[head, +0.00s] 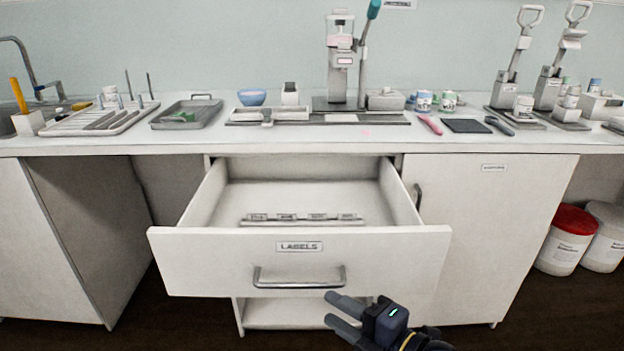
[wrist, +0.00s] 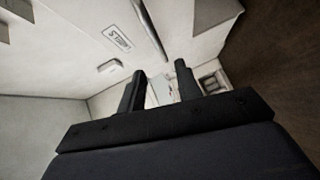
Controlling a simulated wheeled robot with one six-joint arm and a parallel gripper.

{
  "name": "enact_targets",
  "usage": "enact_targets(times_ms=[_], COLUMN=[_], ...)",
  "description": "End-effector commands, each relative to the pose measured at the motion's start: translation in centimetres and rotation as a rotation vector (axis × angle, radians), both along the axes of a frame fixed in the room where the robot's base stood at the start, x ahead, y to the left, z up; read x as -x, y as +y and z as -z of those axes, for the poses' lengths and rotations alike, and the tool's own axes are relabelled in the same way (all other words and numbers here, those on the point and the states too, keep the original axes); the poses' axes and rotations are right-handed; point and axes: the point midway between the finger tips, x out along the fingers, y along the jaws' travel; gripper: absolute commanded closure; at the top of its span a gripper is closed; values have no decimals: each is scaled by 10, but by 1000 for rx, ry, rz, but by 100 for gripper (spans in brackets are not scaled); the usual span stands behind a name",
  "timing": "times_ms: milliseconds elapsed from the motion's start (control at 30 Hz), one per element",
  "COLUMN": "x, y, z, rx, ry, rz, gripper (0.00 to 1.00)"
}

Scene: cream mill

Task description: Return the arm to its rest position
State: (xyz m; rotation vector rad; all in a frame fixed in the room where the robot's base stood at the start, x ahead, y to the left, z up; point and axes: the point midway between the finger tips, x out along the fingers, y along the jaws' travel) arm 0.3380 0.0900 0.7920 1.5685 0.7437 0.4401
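My gripper (head: 336,309) is in the lower middle of the head view, in front of and a little below the handle (head: 300,278) of the open drawer. Its two fingers stand apart with nothing between them. They also show apart in the wrist view (wrist: 157,88). The drawer (head: 220,262) carries a "LABELS" plate and is pulled well out, with a rack of several small labelled pieces (head: 303,220) inside. The fingers look clear of the handle. Most of my arm is out of view.
The counter (head: 375,142) above holds a press (head: 340,60), trays, a blue bowl (head: 251,97) and jars. A closed cabinet door (head: 490,230) is right of the drawer. White tubs (head: 562,240) stand at far right. Dark floor (head: 130,325) lies below.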

Motion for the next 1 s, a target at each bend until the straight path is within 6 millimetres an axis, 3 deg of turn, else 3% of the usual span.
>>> enact_targets(times_ms=[433,1000], x=[-20,-64], y=[20,62], z=[6,15], rx=[0,0], ry=[1,-1], rz=[-5,-4], gripper=[67,67])
